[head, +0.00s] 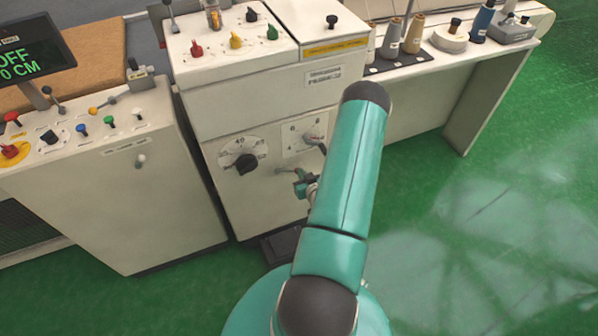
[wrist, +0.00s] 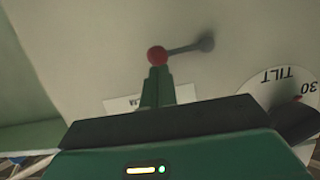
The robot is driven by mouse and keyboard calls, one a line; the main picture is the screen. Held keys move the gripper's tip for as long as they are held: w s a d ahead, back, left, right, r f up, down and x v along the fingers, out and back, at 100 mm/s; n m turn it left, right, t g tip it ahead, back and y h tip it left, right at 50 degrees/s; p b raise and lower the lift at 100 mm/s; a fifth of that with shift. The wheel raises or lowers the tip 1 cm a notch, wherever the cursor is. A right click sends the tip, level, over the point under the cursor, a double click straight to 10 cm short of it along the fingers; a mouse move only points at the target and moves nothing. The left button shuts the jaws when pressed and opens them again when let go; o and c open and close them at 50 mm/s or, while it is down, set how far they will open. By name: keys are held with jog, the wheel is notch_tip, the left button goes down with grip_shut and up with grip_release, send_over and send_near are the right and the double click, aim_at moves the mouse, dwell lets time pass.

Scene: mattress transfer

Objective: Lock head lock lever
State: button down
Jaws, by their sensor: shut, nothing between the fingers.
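In the wrist view, which shows the panel upside down, a lever with a red ball knob (wrist: 157,56) and a grey shaft (wrist: 185,48) stands on the cream machine front. Its grey pivot lies to the right of the knob. My gripper (wrist: 158,72) is shut, with its green fingertips right at the knob; I cannot tell whether they touch it. In the head view my gripper (head: 303,186) is low at the machine front, just right of the grey lever shaft (head: 286,170). The knob is not clearly visible there. No lock label is readable.
The black tilt dial (head: 246,163) is left of the lever, and a white scale plate with a small lever (head: 313,138) is above it. A control cabinet (head: 125,190) stands to the left. A side table (head: 500,65) holds thread spools. Green floor at right is clear.

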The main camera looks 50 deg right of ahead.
notch_tip(320, 180, down, 6)
jog(key=m+t+y, duration=0.2)
jog(key=m, duration=0.5)
jog(key=shift+w+a+f, duration=0.2)
jog(key=shift+a+f, duration=0.05)
jog(key=shift+a, duration=0.05)
jog(key=shift+f, duration=0.1)
dwell(0.4)
